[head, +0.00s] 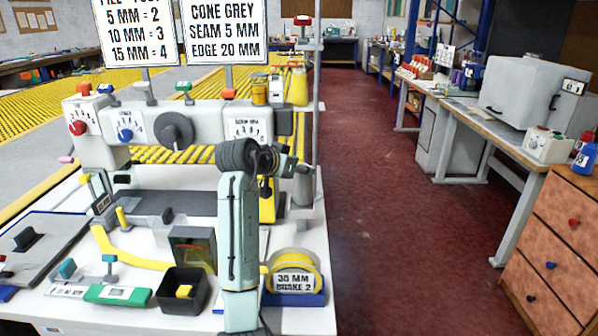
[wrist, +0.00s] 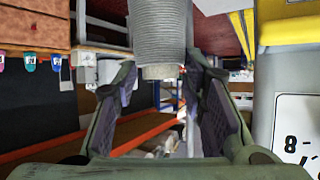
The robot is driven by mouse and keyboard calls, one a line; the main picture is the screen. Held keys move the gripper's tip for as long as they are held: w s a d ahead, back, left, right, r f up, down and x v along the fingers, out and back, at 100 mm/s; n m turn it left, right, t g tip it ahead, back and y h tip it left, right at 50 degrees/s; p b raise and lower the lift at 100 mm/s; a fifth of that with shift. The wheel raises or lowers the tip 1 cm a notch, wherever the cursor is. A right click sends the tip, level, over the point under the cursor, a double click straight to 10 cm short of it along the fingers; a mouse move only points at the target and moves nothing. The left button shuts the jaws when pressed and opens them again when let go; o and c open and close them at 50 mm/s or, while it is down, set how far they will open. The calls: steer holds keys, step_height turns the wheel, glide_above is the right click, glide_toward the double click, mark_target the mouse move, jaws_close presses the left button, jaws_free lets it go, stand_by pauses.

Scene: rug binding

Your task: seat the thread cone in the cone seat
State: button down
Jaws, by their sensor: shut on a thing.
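The grey ribbed thread cone (wrist: 160,30) is at the top centre of the wrist view, with its pale end (wrist: 163,72) toward my palm. My gripper (wrist: 160,78) is shut on it, a finger on each side. In the head view my gripper (head: 289,168) is at the right end of the sewing machine, partly hidden by my wrist. A grey upright cylinder (head: 303,187) stands close by; I cannot tell whether it is the cone or part of the stand. I cannot make out the cone seat for sure.
The sewing machine (head: 190,122) has knobs and a dial. A thin upright pole (head: 317,110) stands at its right end, near a yellow spool (head: 298,88). A sign (head: 224,32) reads "cone grey". A yellow tape roll (head: 293,262) sits at the front. The red aisle floor (head: 400,220) is clear.

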mark_target(298, 178)
steer(key=shift+s+f+p, duration=0.2)
steer(key=shift+f+p, duration=0.1)
steer(key=shift+f, duration=1.1)
steer(key=c, duration=1.5)
jaws_free()
steer(key=o, duration=0.3)
steer(key=shift+w+f, duration=0.25)
steer(key=shift+w, duration=0.05)
steer(key=shift+o, duration=1)
steer(key=shift+s+r, duration=0.15)
steer(key=shift+r, duration=0.25)
